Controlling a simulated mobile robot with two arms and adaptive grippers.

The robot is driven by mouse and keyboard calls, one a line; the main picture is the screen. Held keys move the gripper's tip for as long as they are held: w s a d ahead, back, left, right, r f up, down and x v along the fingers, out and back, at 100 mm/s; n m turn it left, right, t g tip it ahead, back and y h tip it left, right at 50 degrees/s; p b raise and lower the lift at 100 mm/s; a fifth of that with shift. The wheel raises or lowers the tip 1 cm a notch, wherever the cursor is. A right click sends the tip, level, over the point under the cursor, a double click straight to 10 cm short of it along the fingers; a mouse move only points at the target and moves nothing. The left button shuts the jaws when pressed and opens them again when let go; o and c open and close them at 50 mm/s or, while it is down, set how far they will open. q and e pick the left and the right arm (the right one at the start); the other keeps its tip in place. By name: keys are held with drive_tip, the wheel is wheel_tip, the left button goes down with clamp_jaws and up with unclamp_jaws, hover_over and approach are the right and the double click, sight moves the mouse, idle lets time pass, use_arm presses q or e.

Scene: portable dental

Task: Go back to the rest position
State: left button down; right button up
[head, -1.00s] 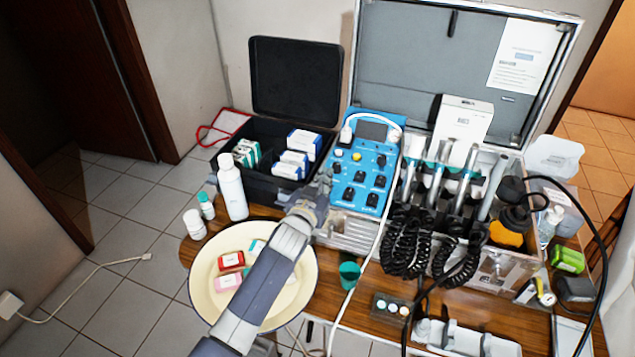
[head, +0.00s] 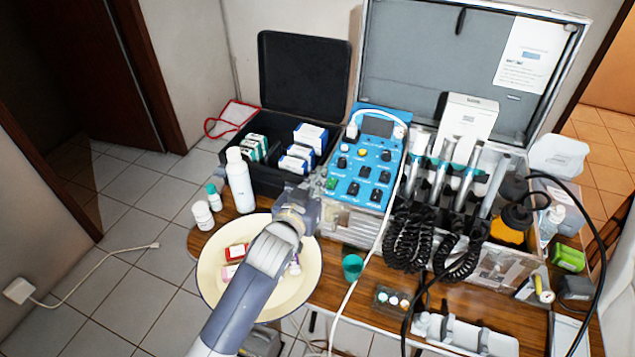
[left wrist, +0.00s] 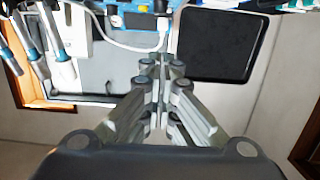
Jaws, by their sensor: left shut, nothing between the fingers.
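My left gripper (head: 318,192) is above the table, between the cream bowl and the blue control unit, with its arm reaching across the bowl. In the left wrist view its fingers (left wrist: 162,62) are closed together with nothing between them. The arm partly hides the bowl. My right gripper is in neither current view.
The cream bowl (head: 213,283) holds small red and pink boxes. A white bottle (head: 239,182) stands left of the gripper. Behind are a black case (head: 266,181) with boxes and the blue control unit (head: 365,170). A green cup (head: 352,266) and coiled black cables (head: 408,238) are to the right.

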use_arm(q)
drive_tip(key=shift+s+a+r, duration=0.1)
drive_tip(key=shift+s+a, duration=0.05)
drive_tip(key=shift+s, duration=0.15)
idle(0.4)
